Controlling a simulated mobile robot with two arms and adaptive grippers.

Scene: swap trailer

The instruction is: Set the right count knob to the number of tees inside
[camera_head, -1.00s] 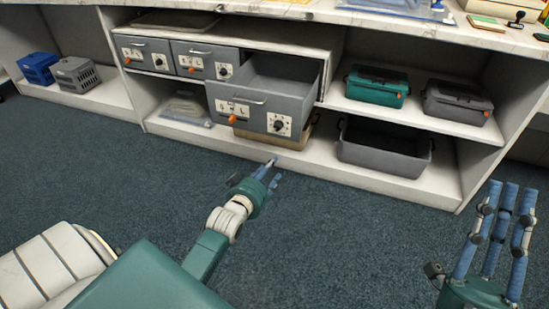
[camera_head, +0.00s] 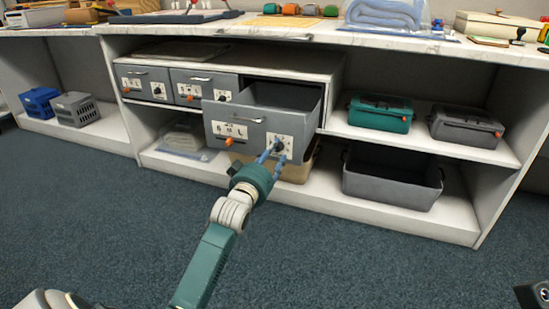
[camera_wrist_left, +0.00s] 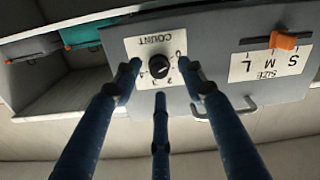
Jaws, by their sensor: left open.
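The right drawer (camera_head: 225,143) of the grey drawer row is pulled open; its inside shows only in part, and no tees can be made out. Its front carries a white count plate with a black count knob (camera_wrist_left: 158,66) and a size plate with an orange slider (camera_wrist_left: 284,41). My left gripper (camera_head: 275,153) is open in front of the knob. In the left wrist view its blue fingers (camera_wrist_left: 160,95) spread around the knob's place, upside down in that picture; I cannot tell whether they touch it. The right gripper is not clearly seen.
Two shut grey drawers (camera_head: 145,83) stand to the left. A teal box (camera_head: 380,113) and a dark grey box (camera_head: 467,124) sit on the right shelf above a grey open bin (camera_head: 393,184). A tan bin (camera_head: 297,171) is below the drawer.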

